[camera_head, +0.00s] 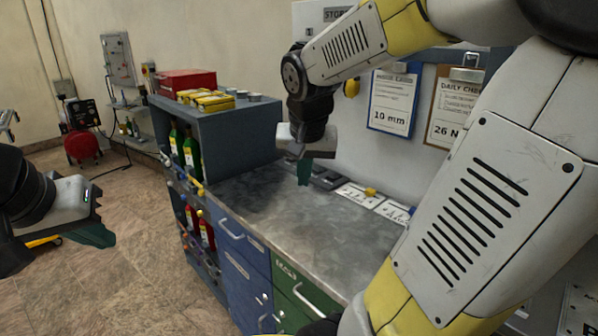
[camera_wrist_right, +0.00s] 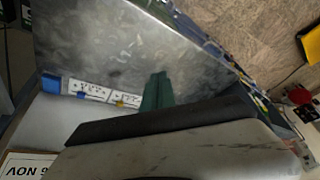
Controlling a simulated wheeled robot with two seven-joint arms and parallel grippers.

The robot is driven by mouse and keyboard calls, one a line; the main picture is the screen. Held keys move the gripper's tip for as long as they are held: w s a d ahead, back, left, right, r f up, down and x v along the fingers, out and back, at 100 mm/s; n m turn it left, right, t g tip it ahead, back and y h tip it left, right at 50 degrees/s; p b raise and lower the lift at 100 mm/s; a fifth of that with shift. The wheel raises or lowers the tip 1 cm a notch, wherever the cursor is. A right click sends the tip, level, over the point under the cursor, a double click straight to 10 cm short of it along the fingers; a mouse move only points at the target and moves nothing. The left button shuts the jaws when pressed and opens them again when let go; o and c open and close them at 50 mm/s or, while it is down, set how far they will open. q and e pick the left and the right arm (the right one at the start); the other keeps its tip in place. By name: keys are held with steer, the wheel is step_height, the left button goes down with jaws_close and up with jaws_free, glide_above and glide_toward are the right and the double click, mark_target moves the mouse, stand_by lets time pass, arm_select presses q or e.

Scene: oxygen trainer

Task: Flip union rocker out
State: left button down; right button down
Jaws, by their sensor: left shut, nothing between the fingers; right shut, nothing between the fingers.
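I cannot pick out the union rocker for certain in either view. White printed plates (camera_head: 357,196) lie along the back of the grey worktop, with a small yellow piece (camera_head: 370,191) beside them; they also show in the right wrist view (camera_wrist_right: 90,91). Dark flat items (camera_head: 326,179) lie to their left, partly behind my right gripper. My right gripper (camera_head: 303,173) is shut and empty, its green fingers pointing down above the worktop; the fingers also show in the right wrist view (camera_wrist_right: 158,90). My left gripper (camera_head: 98,237) is shut and empty, out over the floor at the left.
The worktop (camera_head: 270,215) is mostly clear. A blue-grey shelf unit (camera_head: 235,130) with bottles (camera_head: 192,155) stands at its left end, a red box (camera_head: 187,82) on top. Clipboards (camera_head: 393,100) hang on the back panel. My right arm hides much of the right side.

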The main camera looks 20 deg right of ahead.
steer(key=w+d+f+m+h, duration=0.3)
steer(key=w+d+f+h, duration=0.1)
steer(key=w, duration=0.6)
steer(key=w+d+f+m+h, duration=0.3)
steer(key=w+d+f, duration=0.2)
steer(key=w, duration=0.6)
steer(key=w+d+f+m+t+h, duration=0.1)
steer(key=w+d+f+m+h, duration=0.2)
steer(key=w+d, duration=0.4)
steer(key=w+f+h, duration=0.1)
steer(key=w, duration=0.3)
steer(key=shift+w+f+h, duration=0.15)
steer(key=shift+f+h, duration=0.05)
steer(key=shift+h, duration=0.1)
glide_above(327, 181)
steer(key=f, duration=0.3)
steer(key=shift+w+d+f, duration=0.15)
steer(key=shift+d+f, duration=0.1)
steer(key=shift+f, duration=0.1)
steer(key=f, duration=0.3)
steer(key=shift+a+f, duration=0.1)
steer(key=shift+a, duration=0.1)
steer(key=shift+f, duration=0.4)
